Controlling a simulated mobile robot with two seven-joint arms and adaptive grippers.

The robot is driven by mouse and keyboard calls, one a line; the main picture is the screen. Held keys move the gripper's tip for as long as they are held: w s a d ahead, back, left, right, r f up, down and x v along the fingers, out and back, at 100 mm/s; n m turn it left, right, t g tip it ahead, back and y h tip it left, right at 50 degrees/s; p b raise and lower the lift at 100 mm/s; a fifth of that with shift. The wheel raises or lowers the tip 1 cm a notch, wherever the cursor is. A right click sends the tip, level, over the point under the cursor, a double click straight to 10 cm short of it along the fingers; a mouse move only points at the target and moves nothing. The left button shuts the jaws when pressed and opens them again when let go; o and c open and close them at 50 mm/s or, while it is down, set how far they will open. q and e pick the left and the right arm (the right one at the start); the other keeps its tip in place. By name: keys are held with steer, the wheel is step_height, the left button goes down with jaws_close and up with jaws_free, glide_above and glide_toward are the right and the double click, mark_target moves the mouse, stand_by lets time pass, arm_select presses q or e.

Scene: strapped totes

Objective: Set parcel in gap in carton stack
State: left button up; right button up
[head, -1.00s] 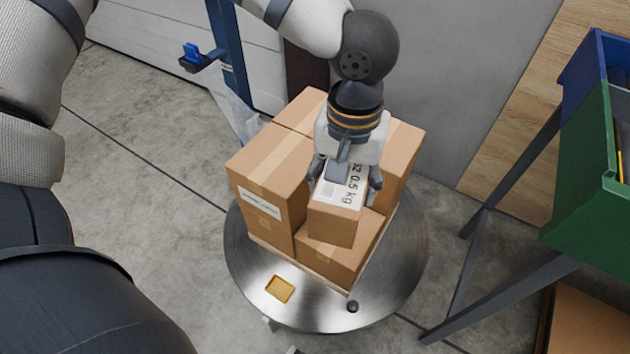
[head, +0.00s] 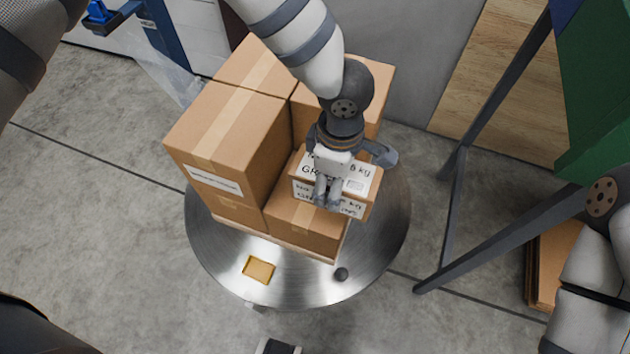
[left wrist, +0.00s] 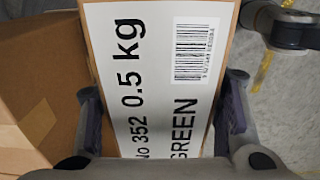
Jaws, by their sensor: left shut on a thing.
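The parcel (head: 362,190) is a small brown box with a white label reading 0.5 kg and GREEN; it also fills the left wrist view (left wrist: 150,80). My left gripper (head: 345,172) is shut on it, a finger on each of two opposite sides. The carton stack (head: 228,130) has tall cartons at left and back. Its gap is the front right corner above a low carton (head: 305,222). The parcel is over that corner, its right end reaching past the low carton's edge in the head view. I cannot tell whether it touches the carton. My right gripper is out of view.
The stack stands on a round metal turntable (head: 210,240) with a yellow patch (head: 258,270) and a black knob (head: 341,274). A dark-legged stand with a green bin (head: 605,90) is at right. A blue post (head: 165,35) stands behind left. The floor at left is clear.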

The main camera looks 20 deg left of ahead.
arm_select(q)
steer(key=w+a+f, duration=0.1)
steer(key=f, duration=0.1)
steer(key=w+a+f, duration=0.1)
steer(key=a+f, duration=0.1)
steer(key=w+a+f+b, duration=0.1)
steer(key=w+a+f, duration=0.1)
steer(key=shift+f, duration=0.15)
steer(key=f, duration=0.3)
steer(key=shift+w+a+f+b, duration=0.2)
steer(key=shift+f+b, duration=0.2)
steer(key=shift+r, duration=0.1)
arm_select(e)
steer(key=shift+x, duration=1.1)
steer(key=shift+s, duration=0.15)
arm_select(q)
steer(key=shift+f, duration=0.2)
steer(key=o, duration=1.6)
steer(key=shift+o, duration=0.2)
steer(key=shift+r, duration=0.15)
